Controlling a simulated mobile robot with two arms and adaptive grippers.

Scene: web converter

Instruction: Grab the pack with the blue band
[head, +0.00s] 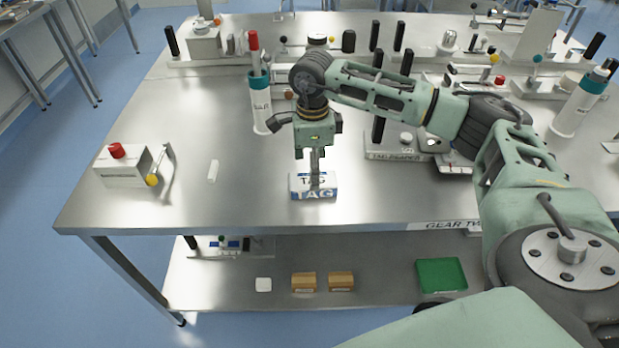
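The pack with the blue band (300,194) is a small white box marked TAG, with the blue band along its lower front. It sits on the metal table (225,205) near the front edge. My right arm comes in from the right, and its gripper (315,180) points straight down over the pack. Its fingers reach down to the pack and overlap its middle in the picture. I see the fingers nearly edge-on, so I cannot tell whether they are closed on it. My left gripper is not in view.
A white-and-teal cylinder (260,103) stands behind and left of the pack. A box with a red button (117,168) is at the table's left. Fixtures with black posts stand behind. The lower shelf (385,285) holds two brown boxes (304,282) and a green tray (441,275).

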